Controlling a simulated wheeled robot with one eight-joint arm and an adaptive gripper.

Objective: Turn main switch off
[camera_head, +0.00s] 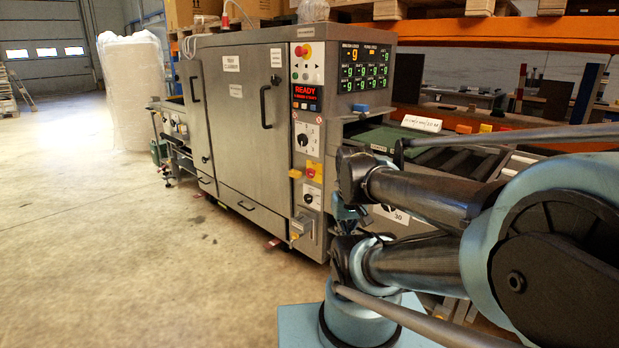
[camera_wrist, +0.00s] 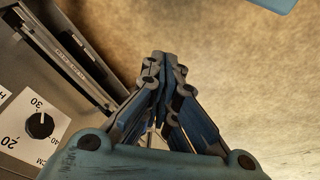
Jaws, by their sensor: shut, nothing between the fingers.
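The main switch, a red and yellow rotary switch (camera_head: 314,172), sits midway down the machine's control column in the head view. The angle of its handle is too small to tell. My gripper (camera_wrist: 165,60) is shut and empty in the wrist view, with floor behind its fingertips. The switch is not visible in the wrist view. In the head view my gripper is mostly hidden by my arm, which is right of the control column. The control column (camera_head: 296,215) stands on the machine's front right corner.
A black knob on a scale marked 20, 30, 40 (camera_wrist: 40,125) is left of my gripper. A red display (camera_head: 306,92) reads READY. Above it is a red push button (camera_head: 302,50); below it is a black selector (camera_head: 303,140). Floor (camera_head: 130,240) is clear at left.

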